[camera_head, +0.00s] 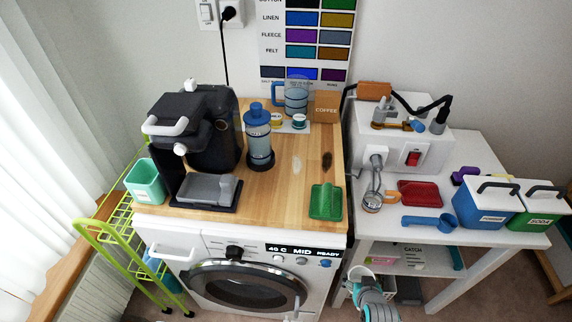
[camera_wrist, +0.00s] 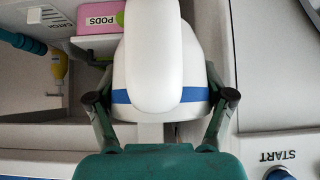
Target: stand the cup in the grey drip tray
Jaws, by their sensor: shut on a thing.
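A white cup (camera_wrist: 190,60) with a blue band fills the middle of the wrist view, its broad white handle towards the camera. My gripper (camera_wrist: 162,98) is shut on it, with one finger on each side. In the head view my gripper (camera_head: 364,278) is low at the bottom, in front of the gap between washer and white table; the cup is mostly hidden there. The grey drip tray (camera_head: 209,187) sits on the dark base of the black coffee machine (camera_head: 205,125), on the left of the wooden counter. The tray looks empty.
A mint bin (camera_head: 145,181) is left of the tray. A blue-lidded canister (camera_head: 258,137) stands right of the machine, and a green object (camera_head: 326,201) lies at the counter's front right. The white table (camera_head: 465,240) carries a red tray and lidded boxes.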

